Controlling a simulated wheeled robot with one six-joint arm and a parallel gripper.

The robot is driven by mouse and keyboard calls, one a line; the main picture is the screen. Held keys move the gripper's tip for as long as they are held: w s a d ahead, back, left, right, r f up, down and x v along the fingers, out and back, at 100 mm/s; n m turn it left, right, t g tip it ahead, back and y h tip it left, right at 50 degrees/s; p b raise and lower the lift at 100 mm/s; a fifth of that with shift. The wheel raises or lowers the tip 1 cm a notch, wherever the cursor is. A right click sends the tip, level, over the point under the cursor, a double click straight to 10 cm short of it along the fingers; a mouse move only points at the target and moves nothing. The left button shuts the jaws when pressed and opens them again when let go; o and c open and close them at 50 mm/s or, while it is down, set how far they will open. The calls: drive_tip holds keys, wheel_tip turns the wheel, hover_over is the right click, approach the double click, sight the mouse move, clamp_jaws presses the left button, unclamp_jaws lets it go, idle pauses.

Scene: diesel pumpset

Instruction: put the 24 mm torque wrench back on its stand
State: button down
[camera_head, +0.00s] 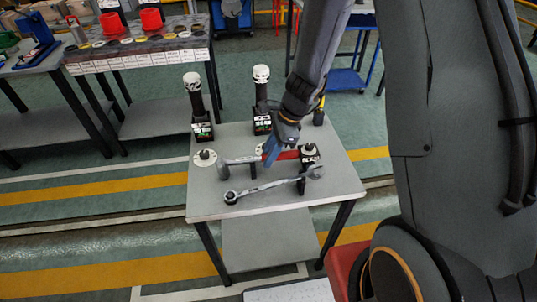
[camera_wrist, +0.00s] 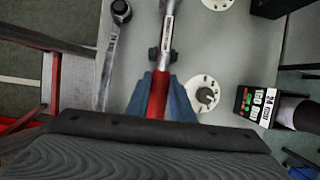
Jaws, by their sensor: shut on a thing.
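The torque wrench has a red handle (camera_head: 288,155) and a grey shaft (camera_head: 240,160). My gripper (camera_head: 270,152) has blue fingers and is shut on the red handle, above the grey table (camera_head: 325,180). In the wrist view, the fingers (camera_wrist: 160,95) stand on both sides of the handle (camera_wrist: 157,97), and the shaft (camera_wrist: 168,30) points away. A black forked support (camera_wrist: 153,55) shows one prong on each side of the shaft. I cannot tell whether the shaft rests in it or is above it. The handle's far end is hidden in the wrist view.
A grey spanner (camera_head: 265,187) lies along the near side. Two upright black tools (camera_head: 196,110) (camera_head: 262,100) stand behind; a box (camera_wrist: 255,105) reads 24 mm and 150. White discs with knobs (camera_head: 204,158) (camera_wrist: 205,94) are close by. A bench (camera_head: 140,50) stands back left.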

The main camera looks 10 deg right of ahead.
drive_tip(key=shift+f+b, duration=0.45)
drive_tip(key=shift+f, duration=0.15)
drive_tip(key=c, duration=1.5)
unclamp_jaws()
drive_tip(key=shift+o, duration=0.2)
drive_tip(key=shift+b+v, duration=0.35)
drive_tip(key=shift+v, duration=3.55)
drive_tip(key=s+d+r+n+h, duration=0.2)
drive_tip(key=s+n, duration=0.4)
drive_tip(key=n, duration=0.3)
drive_tip(key=s+d+r+n+t+h, duration=0.1)
drive_tip(key=s+d+r+n+h, duration=0.1)
drive_tip(key=s+d+r+n, duration=0.3)
drive_tip(key=s+n, duration=0.1)
drive_tip(key=n, duration=0.3)
drive_tip(key=shift+r, duration=0.25)
